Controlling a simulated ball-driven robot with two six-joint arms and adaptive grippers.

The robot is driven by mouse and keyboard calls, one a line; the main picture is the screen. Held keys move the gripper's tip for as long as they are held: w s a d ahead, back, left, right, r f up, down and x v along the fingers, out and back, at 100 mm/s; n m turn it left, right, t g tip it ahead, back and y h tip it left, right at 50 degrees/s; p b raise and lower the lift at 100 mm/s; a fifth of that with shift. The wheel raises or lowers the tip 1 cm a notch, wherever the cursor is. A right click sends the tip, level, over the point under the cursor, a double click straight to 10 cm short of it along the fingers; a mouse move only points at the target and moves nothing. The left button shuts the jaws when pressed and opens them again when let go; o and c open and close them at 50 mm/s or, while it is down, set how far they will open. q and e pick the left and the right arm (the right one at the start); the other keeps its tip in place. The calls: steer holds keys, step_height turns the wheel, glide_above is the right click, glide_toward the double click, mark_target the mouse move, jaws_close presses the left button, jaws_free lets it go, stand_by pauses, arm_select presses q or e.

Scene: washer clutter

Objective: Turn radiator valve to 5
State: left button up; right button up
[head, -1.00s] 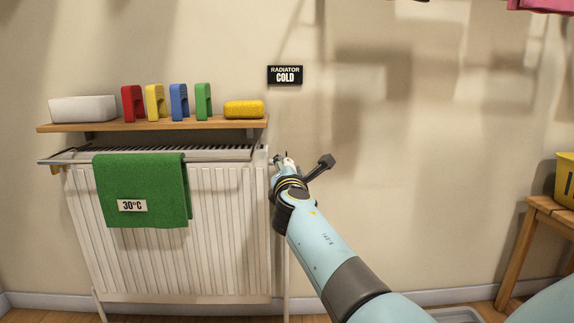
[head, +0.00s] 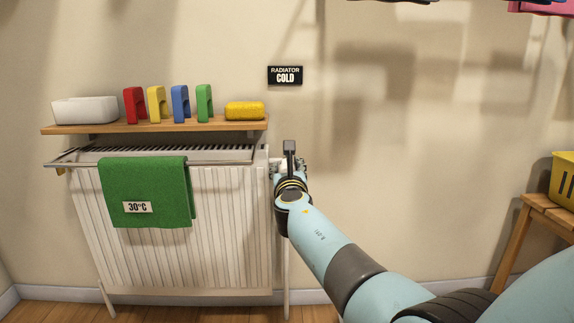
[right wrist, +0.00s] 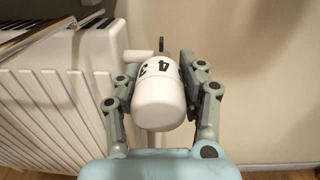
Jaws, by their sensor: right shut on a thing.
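The white radiator valve knob (right wrist: 158,104) is in the right wrist view, between the two fingers of my right gripper (right wrist: 157,85). Its dark digits 3 and 4 show, with the 4 toward the right, near a dark pointer mark behind the knob. I see no 5 on the visible side. My right gripper is shut on the knob at the radiator's right end. In the head view my right gripper (head: 290,168) mostly hides the knob. The white radiator (head: 190,235) stands against the wall. A black sign (head: 285,75) above reads "RADIATOR COLD". My left gripper is not in view.
A green towel (head: 148,192) tagged 30°C hangs on a rail at the radiator's front. A wooden shelf (head: 160,126) above holds a white block, several coloured clips and a yellow sponge (head: 244,110). A wooden stool (head: 530,220) with a yellow basket (head: 564,180) stands at right.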

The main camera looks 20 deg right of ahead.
steer(key=n+p, duration=0.1)
steer(key=n, duration=0.4)
steer(key=shift+a+f+p, duration=0.1)
steer(key=shift+f+p, duration=0.1)
steer(key=shift+p, duration=0.2)
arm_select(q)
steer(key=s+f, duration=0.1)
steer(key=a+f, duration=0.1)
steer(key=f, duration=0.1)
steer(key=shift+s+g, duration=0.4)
arm_select(e)
steer(key=shift+n, duration=0.7)
steer(key=shift+s, duration=0.1)
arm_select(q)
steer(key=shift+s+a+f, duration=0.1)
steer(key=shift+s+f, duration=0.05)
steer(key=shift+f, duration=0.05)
arm_select(e)
steer(key=shift+f, duration=0.1)
